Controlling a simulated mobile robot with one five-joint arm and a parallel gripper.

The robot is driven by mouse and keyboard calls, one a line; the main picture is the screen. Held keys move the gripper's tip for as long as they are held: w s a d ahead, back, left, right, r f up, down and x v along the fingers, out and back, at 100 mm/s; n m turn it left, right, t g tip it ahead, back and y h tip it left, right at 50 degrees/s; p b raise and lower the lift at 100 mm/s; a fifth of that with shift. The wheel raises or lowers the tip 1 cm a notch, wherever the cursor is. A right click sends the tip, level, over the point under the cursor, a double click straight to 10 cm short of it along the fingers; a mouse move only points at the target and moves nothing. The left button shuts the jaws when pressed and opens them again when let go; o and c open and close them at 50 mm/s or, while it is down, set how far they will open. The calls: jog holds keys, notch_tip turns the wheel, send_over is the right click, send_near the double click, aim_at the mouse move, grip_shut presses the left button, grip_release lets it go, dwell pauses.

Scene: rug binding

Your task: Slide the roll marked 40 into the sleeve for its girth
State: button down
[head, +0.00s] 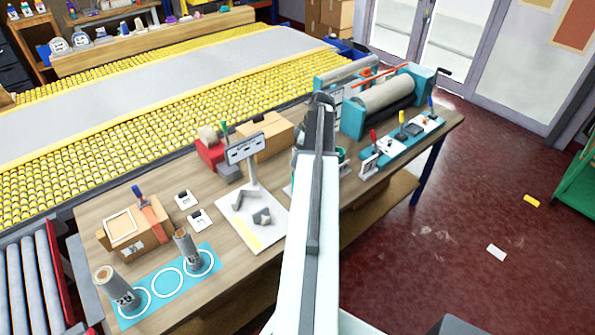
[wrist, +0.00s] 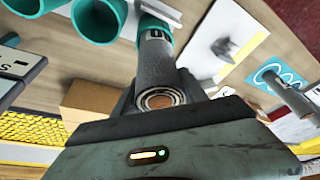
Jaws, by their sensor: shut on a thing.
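In the wrist view my gripper (wrist: 158,92) is shut on a grey roll (wrist: 152,66) with a ringed brown end towards the camera. The roll's far end meets a teal sleeve (wrist: 150,6); I cannot tell whether it is inside. A dark mark shows there, but I cannot read it. Two more teal sleeves (wrist: 98,16) stand to the left with open mouths. In the head view my arm hides the held roll and most of the sleeves; a bit of teal (head: 341,154) shows beside it. My gripper (head: 322,102) is at the arm's far end.
Two grey rolls (head: 187,249) stand on a blue mat (head: 207,247) with ring outlines; the middle ring is empty. A white board with a sign (head: 245,148) stands left of my arm. A teal roller machine (head: 353,116) and a tool rack (head: 405,143) lie to the right.

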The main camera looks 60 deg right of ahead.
aim_at(293, 172)
notch_tip(293, 172, down, 4)
jog(key=b, duration=0.4)
jog(key=shift+r, duration=0.1)
jog(key=c, duration=0.6)
grip_release()
jog(key=p+v, duration=1.2)
jog(key=shift+r, duration=0.25)
jog(key=shift+f, duration=0.1)
